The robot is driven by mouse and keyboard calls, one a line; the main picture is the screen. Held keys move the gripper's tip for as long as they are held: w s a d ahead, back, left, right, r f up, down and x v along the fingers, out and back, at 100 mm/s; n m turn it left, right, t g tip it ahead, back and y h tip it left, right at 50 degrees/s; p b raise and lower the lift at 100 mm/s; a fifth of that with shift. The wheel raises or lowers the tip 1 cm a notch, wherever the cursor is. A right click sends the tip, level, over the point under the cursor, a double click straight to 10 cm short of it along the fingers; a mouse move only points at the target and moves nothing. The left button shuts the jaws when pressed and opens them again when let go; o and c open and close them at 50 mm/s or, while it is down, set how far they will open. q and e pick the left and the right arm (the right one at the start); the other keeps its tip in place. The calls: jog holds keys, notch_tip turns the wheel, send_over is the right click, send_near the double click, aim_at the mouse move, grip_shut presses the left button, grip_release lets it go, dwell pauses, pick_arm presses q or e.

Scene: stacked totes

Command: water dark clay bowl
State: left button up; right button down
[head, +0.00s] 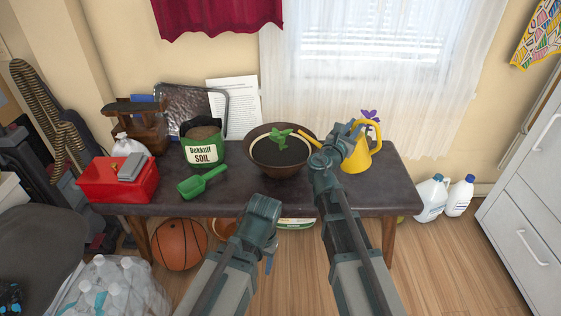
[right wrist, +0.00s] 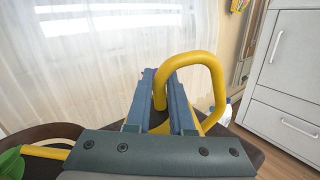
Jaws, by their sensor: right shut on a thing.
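The dark clay bowl (head: 268,171) stands on the table with soil and a green seedling (head: 281,136) in it. The yellow watering can (head: 357,160) is just right of the bowl, partly hidden by my right arm. My right gripper (head: 352,130) is shut on the can's handle, which shows between its fingers in the right wrist view (right wrist: 208,60). The can's spout (head: 307,140) points left, its tip by the bowl's right rim. I cannot tell whether the can touches the table. My left gripper (head: 268,250) is in front of the table, away from the bowl; its jaws are unclear.
The dark table (head: 235,200) also holds a green soil bag (head: 203,150), a green scoop (head: 203,181) and a red box (head: 117,181). A purple flower (head: 371,115) shows behind the can. White bottles (head: 432,198) stand on the floor right of the table. A basketball (head: 180,244) is under its left side.

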jog(key=f+m+b, duration=0.1)
jog(key=f, duration=0.1)
jog(key=d+f+m+b, duration=0.1)
jog(key=f, duration=0.1)
jog(key=f+m+b, duration=0.2)
jog(key=shift+s+d+f+g+y, duration=0.3)
jog(key=shift+s+g, duration=0.05)
jog(key=shift+g, duration=0.05)
pick_arm(q)
notch_tip(320, 180, down, 5)
jog(key=shift+r, duration=0.25)
pick_arm(e)
jog(key=shift+a+r, duration=0.1)
jog(key=shift+r, duration=0.05)
jog(key=shift+w+r+p, duration=0.1)
jog(key=shift+r+p, duration=0.45)
jog(key=shift+p, duration=0.1)
notch_tip(320, 180, up, 3)
jog(key=p, duration=0.2)
jog(key=shift+f+p, duration=0.1)
jog(key=shift+p, duration=0.25)
pick_arm(q)
notch_tip(320, 180, up, 4)
jog(key=shift+f, duration=0.15)
